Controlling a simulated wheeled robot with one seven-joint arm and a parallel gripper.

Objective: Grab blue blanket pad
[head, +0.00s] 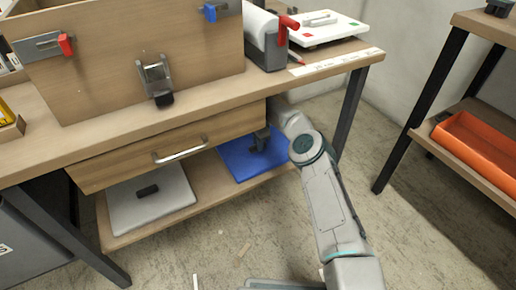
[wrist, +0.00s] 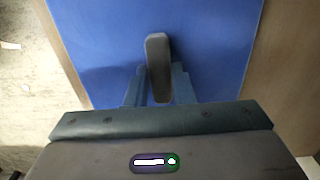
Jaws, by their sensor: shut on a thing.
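The blue blanket pad (head: 238,162) is a flat blue sheet on the lower shelf of the workbench, towards its right end. In the wrist view the pad (wrist: 205,40) fills most of the upper part, with a dark upright handle (wrist: 157,60) on it. My gripper (wrist: 158,88) is shut on this handle, one finger on each side. In the head view my gripper (head: 260,138) is low over the pad, under the bench top, and my arm hides part of the pad's right side.
A white pad with a black handle (head: 170,200) lies to the left on the same shelf (head: 205,205). The drawer (head: 180,148) and bench top (head: 215,97) are close above. A bench leg (head: 350,115) stands to the right. An orange tray (head: 480,145) sits on the right rack.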

